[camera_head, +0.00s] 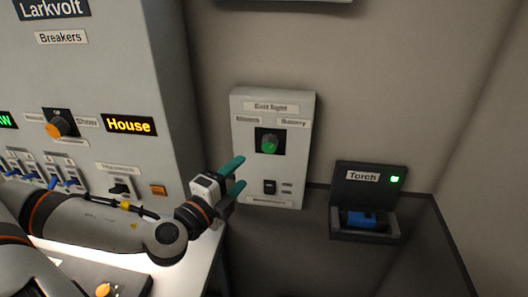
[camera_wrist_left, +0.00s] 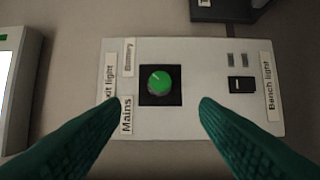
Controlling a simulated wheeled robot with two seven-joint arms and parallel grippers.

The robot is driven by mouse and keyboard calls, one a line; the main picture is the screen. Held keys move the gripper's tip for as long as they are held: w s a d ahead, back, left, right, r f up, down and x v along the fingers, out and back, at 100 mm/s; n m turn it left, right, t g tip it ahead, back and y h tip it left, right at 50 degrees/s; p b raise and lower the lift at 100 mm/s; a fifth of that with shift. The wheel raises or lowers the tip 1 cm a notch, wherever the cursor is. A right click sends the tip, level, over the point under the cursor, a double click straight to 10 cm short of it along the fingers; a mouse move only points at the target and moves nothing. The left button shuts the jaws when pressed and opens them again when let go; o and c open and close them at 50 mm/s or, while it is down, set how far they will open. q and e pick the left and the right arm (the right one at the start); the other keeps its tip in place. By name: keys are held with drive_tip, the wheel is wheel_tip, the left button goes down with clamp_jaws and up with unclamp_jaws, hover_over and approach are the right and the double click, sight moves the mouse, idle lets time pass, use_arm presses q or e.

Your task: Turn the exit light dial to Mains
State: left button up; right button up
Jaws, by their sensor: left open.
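The exit light panel (camera_head: 298,165) is a pale box on the wall in the head view. Its green dial (camera_head: 269,145) sits on a black square below the Mains label (camera_head: 248,119) at left and the Battery label (camera_head: 292,123) at right. In the left wrist view the dial (camera_wrist_left: 160,80) shows a small pale mark, seemingly towards the Battery label (camera_wrist_left: 129,57); the Mains label (camera_wrist_left: 126,116) is at lower left. My left gripper (camera_head: 241,172) is open and empty, in front of the panel's lower left. Its teal fingers (camera_wrist_left: 162,103) flank the dial without touching it. My right gripper is out of view.
A black switch (camera_head: 269,187) sits below the dial, labelled Bench light in the wrist view. A torch box (camera_head: 340,215) with a blue item stands at right. The large breaker cabinet (camera_head: 170,60), with an orange knob (camera_head: 62,125), is at left.

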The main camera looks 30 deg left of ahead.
sight(266, 148)
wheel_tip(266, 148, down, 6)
drive_tip(key=b, duration=0.5)
use_arm(q)
drive_tip(key=w+p, duration=0.4)
drive_tip(key=w, duration=0.6)
drive_tip(key=shift+w+r, duration=0.15)
drive_tip(key=shift+w, duration=0.05)
drive_tip(key=shift+w+p, duration=0.3)
drive_tip(key=shift+w, duration=0.3)
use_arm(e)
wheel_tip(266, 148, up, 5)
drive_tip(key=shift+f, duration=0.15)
